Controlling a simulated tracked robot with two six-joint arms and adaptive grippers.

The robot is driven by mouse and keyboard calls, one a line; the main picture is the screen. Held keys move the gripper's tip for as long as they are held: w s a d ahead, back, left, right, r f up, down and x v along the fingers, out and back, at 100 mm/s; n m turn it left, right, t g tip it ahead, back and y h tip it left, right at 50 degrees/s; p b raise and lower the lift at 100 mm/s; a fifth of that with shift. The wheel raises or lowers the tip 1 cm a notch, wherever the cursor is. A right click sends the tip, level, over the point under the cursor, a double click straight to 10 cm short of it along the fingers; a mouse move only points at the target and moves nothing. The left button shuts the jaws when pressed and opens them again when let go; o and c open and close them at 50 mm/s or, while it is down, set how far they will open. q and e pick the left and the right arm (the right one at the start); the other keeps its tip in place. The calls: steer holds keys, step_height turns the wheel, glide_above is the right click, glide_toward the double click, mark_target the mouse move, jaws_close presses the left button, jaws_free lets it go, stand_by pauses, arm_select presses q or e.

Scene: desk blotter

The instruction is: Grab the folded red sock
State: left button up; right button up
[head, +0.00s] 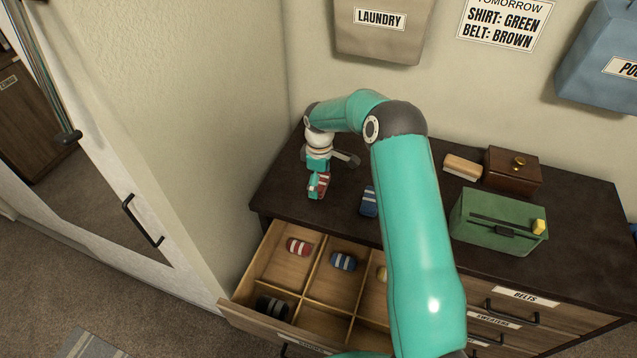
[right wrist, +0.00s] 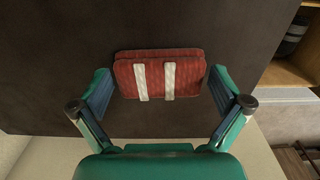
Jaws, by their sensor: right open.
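A folded red sock with two white stripes (right wrist: 158,76) lies on the dark dresser top. It also shows in the head view (head: 323,184), partly covered by my gripper. My right gripper (head: 318,182) is over it at the dresser's left end. In the right wrist view the open fingers (right wrist: 159,88) stand on either side of the sock, with a gap at each side. Another red sock with white stripes (head: 299,247) lies in the open drawer (head: 262,262). My left gripper is not in view.
On the dresser top (head: 590,235) are a blue sock (head: 369,202), a brush (head: 462,167), a brown box (head: 512,168) and a green case (head: 498,222). The drawer below also holds a blue sock (head: 343,261) and a dark one (head: 272,305). A wall stands behind.

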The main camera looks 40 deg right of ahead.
steer(key=shift+c, duration=0.2)
steer(key=c, duration=0.6)
steer(key=shift+r, duration=0.15)
